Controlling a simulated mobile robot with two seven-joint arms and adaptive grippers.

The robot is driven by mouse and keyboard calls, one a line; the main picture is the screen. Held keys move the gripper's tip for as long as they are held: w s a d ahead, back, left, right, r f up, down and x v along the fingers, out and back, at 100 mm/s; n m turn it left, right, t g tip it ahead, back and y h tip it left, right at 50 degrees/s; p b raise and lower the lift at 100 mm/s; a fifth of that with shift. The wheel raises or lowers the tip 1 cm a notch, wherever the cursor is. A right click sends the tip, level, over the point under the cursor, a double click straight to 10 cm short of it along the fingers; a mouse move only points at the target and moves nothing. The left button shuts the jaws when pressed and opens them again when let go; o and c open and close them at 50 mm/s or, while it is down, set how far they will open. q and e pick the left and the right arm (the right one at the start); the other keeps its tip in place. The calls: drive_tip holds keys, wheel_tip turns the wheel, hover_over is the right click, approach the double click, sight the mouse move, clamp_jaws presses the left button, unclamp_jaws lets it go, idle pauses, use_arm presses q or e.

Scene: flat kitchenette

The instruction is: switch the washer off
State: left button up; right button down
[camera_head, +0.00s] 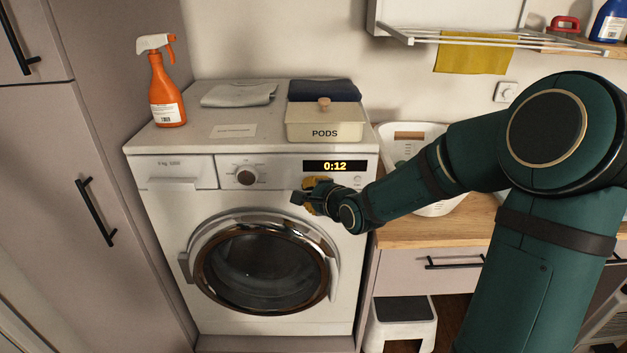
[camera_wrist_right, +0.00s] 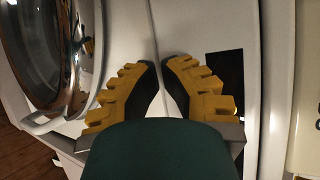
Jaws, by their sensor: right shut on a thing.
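The white washer (camera_head: 172,215) stands against the wall with its round door (camera_head: 262,262) shut. Its display (camera_head: 335,166) is lit and reads 0:12. A round dial (camera_head: 246,175) sits left of the display, and small round buttons (camera_head: 357,181) sit below the display's right end. My right gripper (camera_head: 304,198) is at the washer's front, below the display and above the door's upper right. In the right wrist view its yellow and black fingers (camera_wrist_right: 162,72) are drawn together near the white front. What they hold is hidden. My left gripper is not in view.
An orange spray bottle (camera_head: 167,85), a PODS box (camera_head: 325,124) and folded cloths (camera_head: 240,94) are on the washer top. A wooden counter (camera_head: 440,229) with a white basket (camera_head: 437,209) is at the right. A step stool (camera_head: 402,312) stands below.

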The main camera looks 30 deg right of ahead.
drive_tip(key=shift+w, duration=0.1)
idle(0.4)
drive_tip(key=shift+s+a, duration=0.25)
drive_tip(key=shift+s, duration=0.25)
drive_tip(key=s+a+b, duration=0.1)
drive_tip(key=s+a, duration=0.2)
drive_tip(key=s, duration=0.2)
idle(0.4)
drive_tip(key=shift+s+a, duration=0.1)
idle(0.3)
